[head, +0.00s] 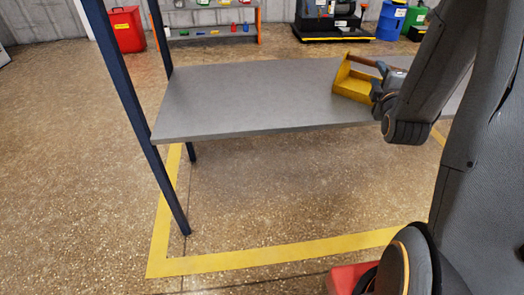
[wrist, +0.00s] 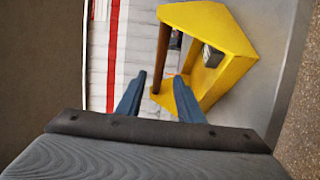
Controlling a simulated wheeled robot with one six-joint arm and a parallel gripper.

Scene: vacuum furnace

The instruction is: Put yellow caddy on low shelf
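The yellow caddy (head: 349,84), an open box with a brown bar handle (head: 362,61), appears to rest on the grey shelf board (head: 245,95), toward its right part. My gripper (head: 378,88) is at the caddy's right side and hides part of it. In the wrist view the caddy (wrist: 240,45) fills the upper right, with a small grey item inside. Its handle (wrist: 163,50) lies between my two blue fingertips (wrist: 159,76), with visible gaps on both sides. The gripper is open.
Dark blue posts (head: 135,95) stand at the board's left end. Yellow floor tape (head: 270,252) runs around the shelf. Behind are a red container (head: 127,30), a rack with small items (head: 212,33), and a blue drum (head: 390,20). The board's left and middle are clear.

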